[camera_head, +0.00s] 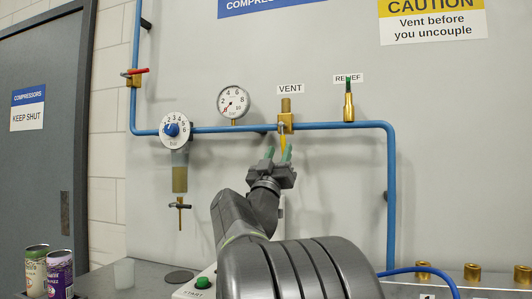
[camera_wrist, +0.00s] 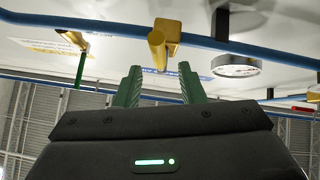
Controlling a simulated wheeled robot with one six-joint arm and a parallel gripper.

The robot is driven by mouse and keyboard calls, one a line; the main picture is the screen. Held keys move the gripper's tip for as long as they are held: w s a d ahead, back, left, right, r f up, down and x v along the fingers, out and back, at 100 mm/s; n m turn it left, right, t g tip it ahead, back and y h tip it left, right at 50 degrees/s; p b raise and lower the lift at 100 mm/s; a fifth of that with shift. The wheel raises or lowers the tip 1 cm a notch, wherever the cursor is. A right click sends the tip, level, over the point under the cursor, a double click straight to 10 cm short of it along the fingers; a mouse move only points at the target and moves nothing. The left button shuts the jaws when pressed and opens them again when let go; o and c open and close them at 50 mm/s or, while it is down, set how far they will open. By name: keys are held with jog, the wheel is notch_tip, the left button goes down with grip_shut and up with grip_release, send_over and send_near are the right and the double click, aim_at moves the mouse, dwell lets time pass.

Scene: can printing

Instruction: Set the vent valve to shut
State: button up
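The vent valve (camera_head: 286,123) is a brass body on the blue pipe under the VENT label. Its short yellow lever (camera_head: 283,143) points down, square to the pipe and in line with the brass stub above. My gripper (camera_head: 279,153) is just below the lever with green fingers apart. In the wrist view my gripper (camera_wrist: 160,68) is open and empty, and the brass valve (camera_wrist: 160,45) shows beyond the gap between the fingertips. I cannot tell whether a finger touches the lever.
A pressure gauge (camera_head: 234,102) is left of the valve and a relief valve (camera_head: 349,106) right of it. The regulator (camera_head: 174,130) and a red-handled valve (camera_head: 134,75) are farther left. Cans (camera_head: 60,272) stand on the bench at lower left.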

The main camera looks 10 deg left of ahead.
jog(key=s+a, duration=0.2)
jog(key=s, duration=0.8)
jog(key=shift+a+p, duration=0.3)
jog(key=shift+c, duration=0.5)
